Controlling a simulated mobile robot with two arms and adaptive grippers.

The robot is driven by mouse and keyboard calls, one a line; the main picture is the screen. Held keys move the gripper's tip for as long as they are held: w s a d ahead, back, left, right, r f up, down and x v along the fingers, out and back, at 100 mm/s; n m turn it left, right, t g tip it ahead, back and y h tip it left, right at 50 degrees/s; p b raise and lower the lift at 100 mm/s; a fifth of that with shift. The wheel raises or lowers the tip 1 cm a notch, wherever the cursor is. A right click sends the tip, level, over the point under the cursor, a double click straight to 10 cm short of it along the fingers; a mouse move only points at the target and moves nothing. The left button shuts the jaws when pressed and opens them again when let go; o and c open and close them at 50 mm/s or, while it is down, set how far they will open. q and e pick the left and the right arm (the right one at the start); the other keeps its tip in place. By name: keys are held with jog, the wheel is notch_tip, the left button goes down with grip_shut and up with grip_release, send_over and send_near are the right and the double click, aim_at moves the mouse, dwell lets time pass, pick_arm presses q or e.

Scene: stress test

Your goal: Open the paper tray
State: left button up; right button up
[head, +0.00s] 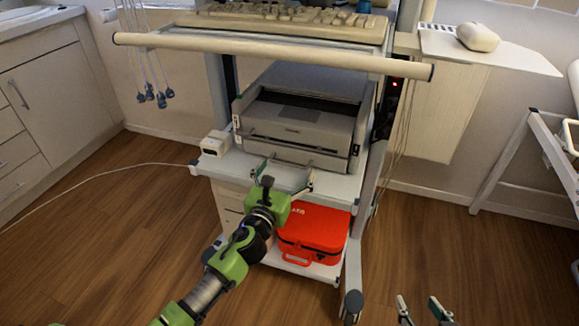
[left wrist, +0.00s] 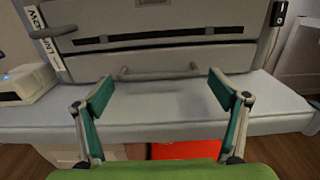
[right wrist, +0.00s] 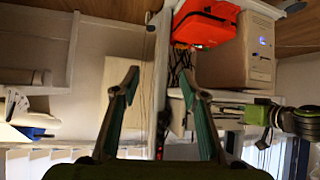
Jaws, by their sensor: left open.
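The grey printer (head: 305,115) stands on the cart's middle shelf in the head view. The paper tray front (left wrist: 215,58) is its lower front panel, with a bar handle (left wrist: 160,73) along the bottom edge; the tray looks shut. My left gripper (head: 289,177) is open in front of the printer, at the shelf's front edge. In the left wrist view its fingers (left wrist: 162,90) are spread on either side of the handle, apart from it and holding nothing. My right gripper (head: 418,303) is at the bottom right of the head view, away from the cart; its fingers are apart and empty.
A small white device (head: 216,143) sits left of the printer on the shelf (head: 345,187). A red case (head: 312,228) is on the shelf below. A long rail (head: 270,54) crosses above the printer, below a keyboard (head: 290,14).

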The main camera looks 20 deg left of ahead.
pick_arm(q)
jog(key=shift+w, duration=1.15)
pick_arm(e)
jog(key=shift+w+a+r+t, duration=0.2)
jog(key=shift+w+r+t, duration=0.15)
jog(key=shift+w+r, duration=0.15)
jog(key=shift+w+a+r+t, duration=0.2)
jog(key=shift+w+r+t, duration=0.15)
jog(key=shift+r, duration=0.25)
